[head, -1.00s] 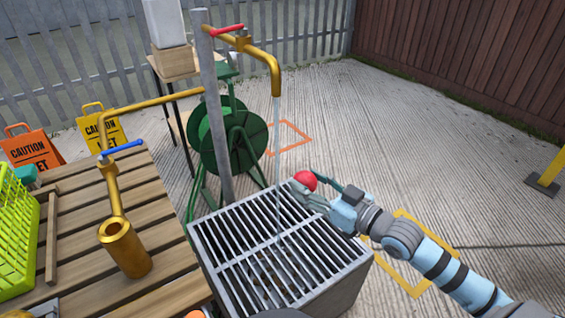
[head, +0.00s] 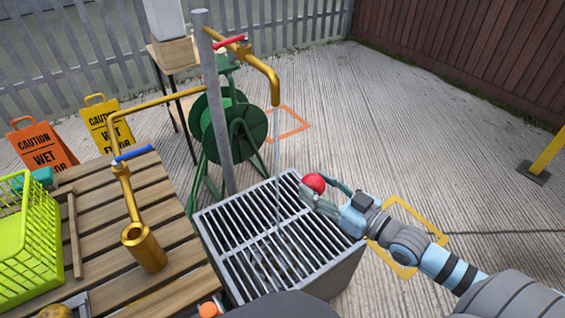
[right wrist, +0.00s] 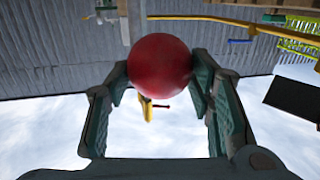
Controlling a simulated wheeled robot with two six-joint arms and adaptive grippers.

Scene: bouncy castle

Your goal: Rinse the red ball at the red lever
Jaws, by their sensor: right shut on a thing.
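The red ball (head: 314,183) is held in my right gripper (head: 312,191), above the right rear edge of the metal grate (head: 205,228). In the right wrist view the ball (right wrist: 160,68) sits between the two finger pads. The red lever (head: 229,41) is on top of the brass tap (head: 262,67) on a grey post. A thin water stream (head: 277,150) falls from its spout onto the grate. The ball is to the right of the stream and apart from it in the picture. My left gripper is not in view.
A wooden slatted table (head: 95,235) at left carries a brass spout with a blue lever (head: 133,153) and a lime basket (head: 25,245). A green hose reel (head: 230,125) stands behind the post. Caution signs (head: 40,148) stand at back left. Concrete at right is mostly open.

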